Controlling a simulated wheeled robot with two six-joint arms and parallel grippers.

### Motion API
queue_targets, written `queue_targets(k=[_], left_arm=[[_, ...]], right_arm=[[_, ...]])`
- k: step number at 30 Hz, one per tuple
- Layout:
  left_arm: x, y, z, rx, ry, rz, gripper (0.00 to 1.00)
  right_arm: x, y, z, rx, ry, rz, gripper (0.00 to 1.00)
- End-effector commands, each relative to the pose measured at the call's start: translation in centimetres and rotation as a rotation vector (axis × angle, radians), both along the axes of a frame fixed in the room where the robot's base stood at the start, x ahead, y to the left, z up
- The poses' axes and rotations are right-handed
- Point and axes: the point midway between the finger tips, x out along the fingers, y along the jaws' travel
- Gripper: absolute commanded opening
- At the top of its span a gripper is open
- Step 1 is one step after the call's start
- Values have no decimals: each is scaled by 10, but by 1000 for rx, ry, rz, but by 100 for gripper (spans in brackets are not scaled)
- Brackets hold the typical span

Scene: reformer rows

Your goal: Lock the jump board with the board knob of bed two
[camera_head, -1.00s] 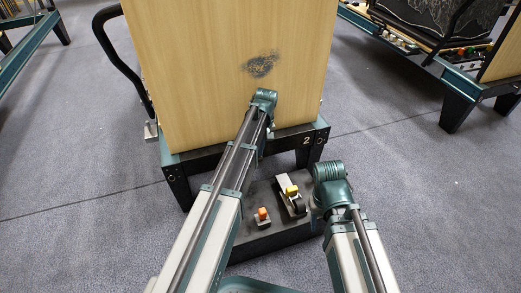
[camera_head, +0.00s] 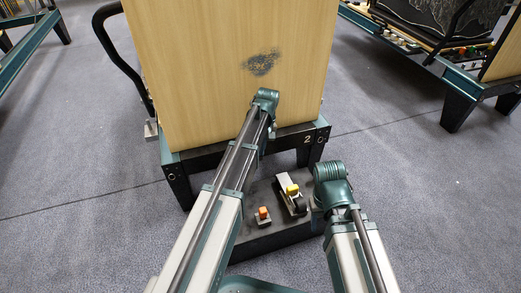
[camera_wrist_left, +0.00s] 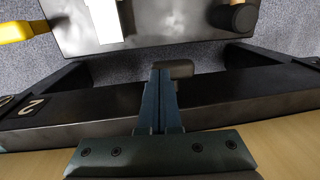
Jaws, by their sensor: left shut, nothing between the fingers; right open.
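Bed two has a tall wooden jump board (camera_head: 220,75) at its near end, above a dark end rail with a "2" plate (camera_head: 307,139). In the left wrist view the plate (camera_wrist_left: 33,106) is at the left and the board (camera_wrist_left: 285,145) at the bottom. My left gripper (camera_wrist_left: 163,78) is shut and empty, its fingertips pointing across the rail beside a dark rounded knob (camera_wrist_left: 178,68). Whether they touch it I cannot tell. In the head view my left arm hides the knob. My right gripper (camera_head: 318,208) is open, low at the right, its fingers mostly hidden by its wrist.
A dark low box (camera_head: 265,236) stands below the rail. It carries an orange-topped block (camera_head: 263,213) and a yellow-handled fitting (camera_head: 292,190) with a black wheel. A black curved bar (camera_head: 108,55) rises left of the board. Another bed (camera_head: 470,85) stands right. Carpet around is clear.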

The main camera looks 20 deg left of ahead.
Motion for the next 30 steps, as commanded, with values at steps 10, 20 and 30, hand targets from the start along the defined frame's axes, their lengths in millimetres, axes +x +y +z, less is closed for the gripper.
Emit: queue_targets(k=[10, 20, 30], left_arm=[[2, -3, -2, -1, 0, -1, 0], [6, -9, -9, -1, 0, -1, 0], [11, -16, -21, -1, -1, 0, 0]], right_arm=[[0, 0, -2, 0, 0, 0, 50], [0, 0, -9, 0, -1, 0, 50], [0, 0, -21, 0, -1, 0, 50]])
